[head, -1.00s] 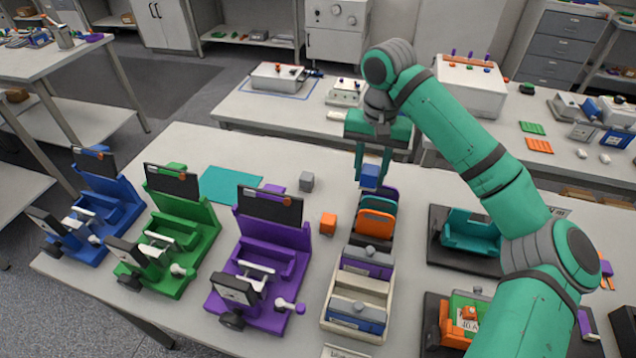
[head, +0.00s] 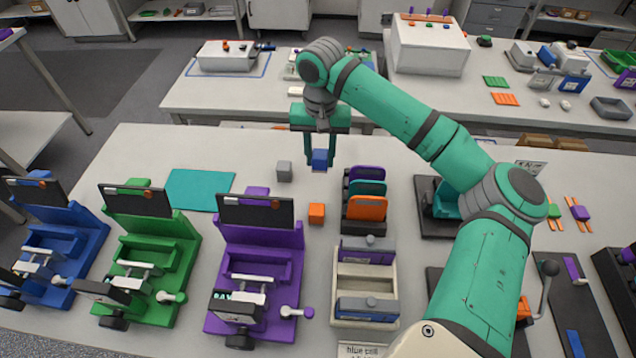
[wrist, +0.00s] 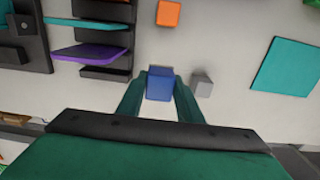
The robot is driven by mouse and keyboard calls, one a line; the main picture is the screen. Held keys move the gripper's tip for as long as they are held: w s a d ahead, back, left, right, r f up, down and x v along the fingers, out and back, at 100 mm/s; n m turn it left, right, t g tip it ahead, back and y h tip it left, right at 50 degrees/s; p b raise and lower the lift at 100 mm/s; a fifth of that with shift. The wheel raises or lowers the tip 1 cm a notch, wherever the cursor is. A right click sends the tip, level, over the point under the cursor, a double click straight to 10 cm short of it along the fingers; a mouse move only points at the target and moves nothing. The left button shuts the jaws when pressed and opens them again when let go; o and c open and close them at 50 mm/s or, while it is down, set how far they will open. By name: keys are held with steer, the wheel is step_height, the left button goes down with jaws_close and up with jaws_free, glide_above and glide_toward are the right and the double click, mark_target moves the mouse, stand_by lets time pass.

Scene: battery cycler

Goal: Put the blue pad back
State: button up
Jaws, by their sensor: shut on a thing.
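My gripper (head: 320,162) is shut on a small blue block (head: 319,160), held above the table's back part. The block is between the fingertips in the wrist view (wrist: 160,84). I cannot tell whether this block is the task's blue pad. A dark rack (wrist: 103,72) stands to the right of my gripper in the head view. It holds upright purple (head: 367,173), teal (head: 367,188) and orange (head: 367,208) plates. A flat blue piece (head: 576,344) lies on a dark board at the lower right.
A grey cube (head: 284,171) and an orange cube (head: 316,213) stand near the gripper. A teal mat (head: 200,189) lies to the left. Blue, green and purple (head: 262,240) fixtures stand in front left. A cream tray (head: 342,290) is in front of the rack.

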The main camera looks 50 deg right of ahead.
mark_target(320, 154)
step_height(320, 154, down, 9)
steer(key=shift+f, duration=0.1)
stand_by(0.4)
steer(key=o, duration=0.9)
step_height(320, 154, up, 12)
steer(key=shift+r, duration=0.1)
stand_by(0.4)
